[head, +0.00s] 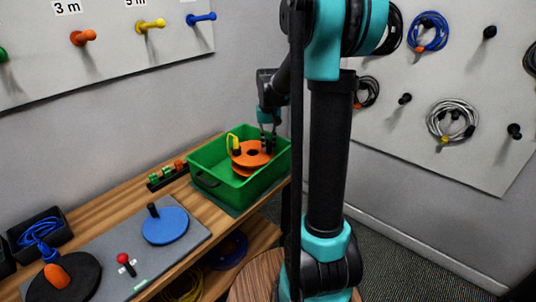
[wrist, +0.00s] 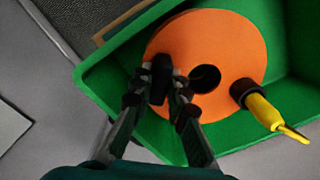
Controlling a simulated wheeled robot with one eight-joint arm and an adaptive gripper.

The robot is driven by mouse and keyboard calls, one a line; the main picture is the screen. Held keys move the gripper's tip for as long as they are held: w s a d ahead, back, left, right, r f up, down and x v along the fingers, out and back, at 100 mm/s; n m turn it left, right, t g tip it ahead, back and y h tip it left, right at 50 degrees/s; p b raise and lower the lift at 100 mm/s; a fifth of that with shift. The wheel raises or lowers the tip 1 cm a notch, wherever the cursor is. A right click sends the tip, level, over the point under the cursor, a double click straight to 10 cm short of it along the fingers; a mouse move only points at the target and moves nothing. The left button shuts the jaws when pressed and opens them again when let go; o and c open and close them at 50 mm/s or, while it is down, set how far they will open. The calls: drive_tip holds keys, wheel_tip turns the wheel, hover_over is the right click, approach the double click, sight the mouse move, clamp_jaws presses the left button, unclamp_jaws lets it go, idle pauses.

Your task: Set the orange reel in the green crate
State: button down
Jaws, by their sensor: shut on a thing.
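The orange reel (head: 248,165) is inside the green crate (head: 226,194), lying roughly flat. I cannot tell whether it rests fully on the crate floor. In the wrist view the reel (wrist: 228,38) shows its orange disc and dark centre hole. My gripper (head: 267,145) reaches down into the crate from above. Its fingertips (wrist: 160,92) are shut on a dark upright knob on the reel, off to one side of the hole. A yellow connector with a black end (wrist: 262,108) sits at the reel's edge. The crate (wrist: 98,78) surrounds the reel.
The crate stands at the right end of a wooden bench. A grey mat (head: 187,247) beside it holds a blue disc (head: 166,227), a red-topped stick (head: 124,260) and a black disc (head: 72,283). A small rack (head: 167,174) is left of the crate. Pegboards line both walls.

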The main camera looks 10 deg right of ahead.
sight(268, 153)
drive_tip(key=shift+f, duration=2.3)
drive_tip(key=c, duration=1.5)
unclamp_jaws()
wheel_tip(268, 153, up, 12)
drive_tip(key=shift+r, duration=0.15)
